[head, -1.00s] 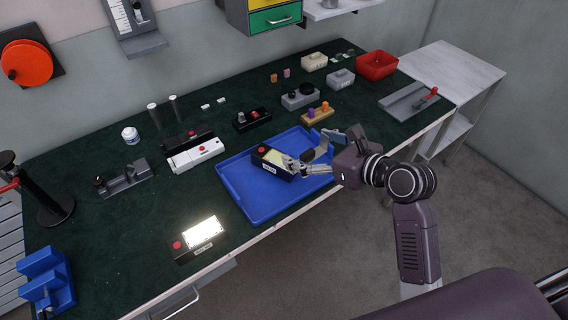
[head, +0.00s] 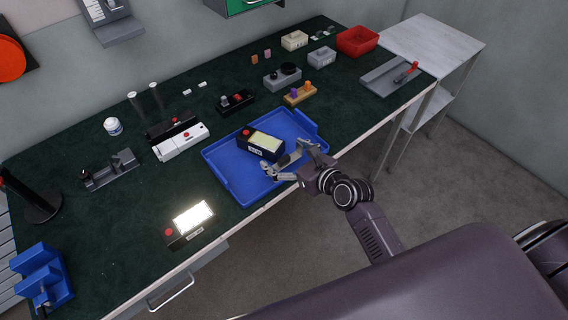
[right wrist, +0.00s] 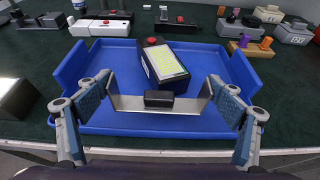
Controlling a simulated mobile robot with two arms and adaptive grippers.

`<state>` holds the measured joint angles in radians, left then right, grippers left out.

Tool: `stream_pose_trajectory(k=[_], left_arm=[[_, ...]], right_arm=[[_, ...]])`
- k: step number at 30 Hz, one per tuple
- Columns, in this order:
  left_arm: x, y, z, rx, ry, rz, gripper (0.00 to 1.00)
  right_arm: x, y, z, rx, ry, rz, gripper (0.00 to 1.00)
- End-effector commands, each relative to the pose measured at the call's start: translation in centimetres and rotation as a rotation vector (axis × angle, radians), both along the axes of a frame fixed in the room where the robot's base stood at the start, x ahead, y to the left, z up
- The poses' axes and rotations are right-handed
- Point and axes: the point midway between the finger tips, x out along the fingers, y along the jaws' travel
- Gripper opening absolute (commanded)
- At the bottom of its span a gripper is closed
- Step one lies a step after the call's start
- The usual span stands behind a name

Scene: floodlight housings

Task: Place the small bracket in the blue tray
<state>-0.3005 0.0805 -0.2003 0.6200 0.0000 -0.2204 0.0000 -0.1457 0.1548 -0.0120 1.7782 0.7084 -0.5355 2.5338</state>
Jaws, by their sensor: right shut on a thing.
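My right gripper (head: 291,160) is shut on the small bracket (right wrist: 125,102), a bent grey metal strip with a black block at its middle. In the right wrist view the bracket spans between the two fingers, one at each end. It also shows in the head view (head: 290,159), small and partly hidden by the fingers. The gripper and bracket are over the front right part of the blue tray (head: 228,170). Whether the bracket touches the tray floor is hard to tell. My left gripper is not in view.
A black housing with a pale yellow panel (head: 266,143) lies in the tray, just behind the bracket. The tray's left and front-left floor is bare. A lit housing (head: 192,218) stands on the green bench left of the tray. A wooden block with pegs (head: 299,95) is behind.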

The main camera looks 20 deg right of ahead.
Motion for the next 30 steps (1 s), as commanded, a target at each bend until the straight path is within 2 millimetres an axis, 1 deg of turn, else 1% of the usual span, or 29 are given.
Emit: stream_pose_trajectory(k=[5,9,11,23,24,27,28,30], left_arm=[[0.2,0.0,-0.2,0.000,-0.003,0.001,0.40],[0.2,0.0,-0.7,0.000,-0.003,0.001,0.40],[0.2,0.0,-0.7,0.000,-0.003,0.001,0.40],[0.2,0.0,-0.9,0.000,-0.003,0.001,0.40],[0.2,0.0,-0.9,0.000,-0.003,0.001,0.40],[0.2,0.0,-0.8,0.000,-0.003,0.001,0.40],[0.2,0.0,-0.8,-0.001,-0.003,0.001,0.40],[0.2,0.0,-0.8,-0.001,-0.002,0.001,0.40]], right_arm=[[0.0,-0.1,-1.5,-0.001,0.000,-0.001,0.60],[0.0,0.0,-3.7,-0.002,0.000,0.001,0.60],[0.0,-0.1,-4.3,-0.001,0.000,-0.001,0.60],[0.0,0.0,-4.8,0.001,-0.002,-0.001,0.60],[0.0,0.0,-4.9,0.001,-0.001,-0.001,0.87],[0.0,0.0,-4.8,0.000,-0.001,-0.001,0.98],[0.0,0.0,-4.8,0.000,-0.001,-0.001,1.00],[0.0,0.0,-4.8,0.000,-0.001,-0.001,1.00]])
